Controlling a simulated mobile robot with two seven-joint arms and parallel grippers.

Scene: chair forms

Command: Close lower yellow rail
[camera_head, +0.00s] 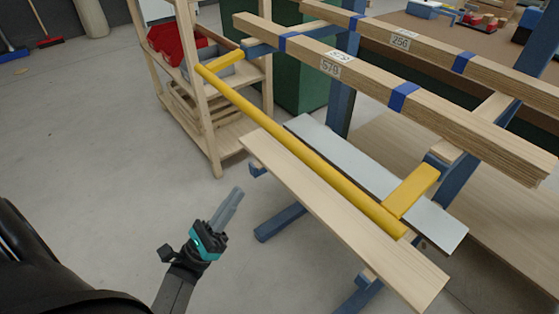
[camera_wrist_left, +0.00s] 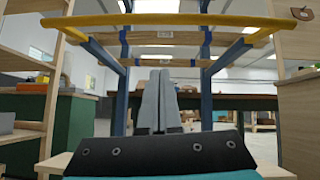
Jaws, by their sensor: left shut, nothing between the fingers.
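The lower yellow rail (camera_head: 305,153) is a long round bar that runs diagonally across the head view, from upper left to lower right. A flat yellow arm joins it at each end, and the right one (camera_head: 411,190) reaches back to a blue post. The rail stands out in front of the blue frame, above a wooden board. It also crosses the top of the left wrist view (camera_wrist_left: 165,19). My left gripper (camera_head: 236,196) is shut and empty, left of the rail and apart from it. Its closed fingers also show in the left wrist view (camera_wrist_left: 159,84). My right gripper is not in view.
A wooden board (camera_head: 340,215) and a pale grey board (camera_head: 335,157) lie below the rail. Wooden beams (camera_head: 380,83) with blue bands stand behind it. A wooden shelf with a red bin (camera_head: 176,43) is at upper left. The grey floor left of my gripper is clear.

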